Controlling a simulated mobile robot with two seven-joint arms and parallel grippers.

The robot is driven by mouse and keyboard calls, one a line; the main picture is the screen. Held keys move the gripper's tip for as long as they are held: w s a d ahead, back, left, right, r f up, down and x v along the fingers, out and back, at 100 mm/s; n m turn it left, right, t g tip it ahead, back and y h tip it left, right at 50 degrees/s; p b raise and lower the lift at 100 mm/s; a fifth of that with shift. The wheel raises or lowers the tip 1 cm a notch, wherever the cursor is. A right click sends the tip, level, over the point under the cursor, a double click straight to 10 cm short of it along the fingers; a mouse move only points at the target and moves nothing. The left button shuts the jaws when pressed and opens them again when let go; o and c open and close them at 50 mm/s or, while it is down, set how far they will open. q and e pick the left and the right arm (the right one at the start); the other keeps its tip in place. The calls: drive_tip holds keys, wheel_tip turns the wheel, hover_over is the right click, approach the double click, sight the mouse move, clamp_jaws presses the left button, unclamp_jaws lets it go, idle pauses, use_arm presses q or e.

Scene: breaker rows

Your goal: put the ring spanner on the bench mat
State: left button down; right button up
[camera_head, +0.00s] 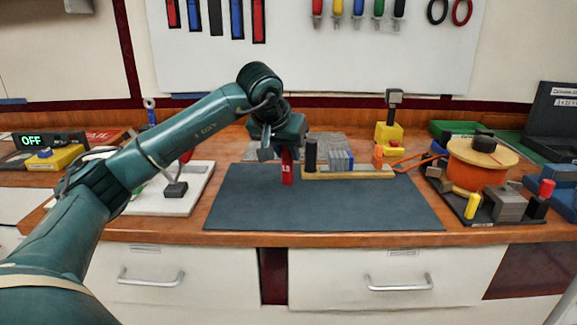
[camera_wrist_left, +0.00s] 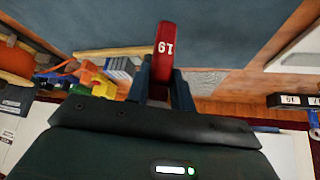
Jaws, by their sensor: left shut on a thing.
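My left gripper (camera_head: 284,149) is shut on a red, flat piece marked 19, which I take to be the ring spanner (camera_head: 287,170). It hangs upright below the jaws, over the bench mat (camera_head: 330,210). In the left wrist view the red spanner (camera_wrist_left: 165,45) sticks out from between the fingers (camera_wrist_left: 162,80). No ring shape shows on it. I cannot tell whether its lower end touches the mat. The mat is dark blue-grey, flat on the wooden bench. My right gripper is not in view.
A wooden rack (camera_head: 345,175) with a black cylinder (camera_head: 311,154) stands at the mat's back edge, close right of the spanner. A white board (camera_head: 190,200) lies left of the mat. An orange spool (camera_head: 475,165) stands right. The mat's front and right are clear.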

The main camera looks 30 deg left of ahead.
sight(286, 161)
use_arm(q)
wheel_tip(286, 161, down, 3)
drive_tip(key=shift+r, duration=0.1)
drive_tip(key=shift+f, duration=0.2)
drive_tip(key=c, duration=1.2)
unclamp_jaws()
drive_tip(key=shift+f, duration=0.1)
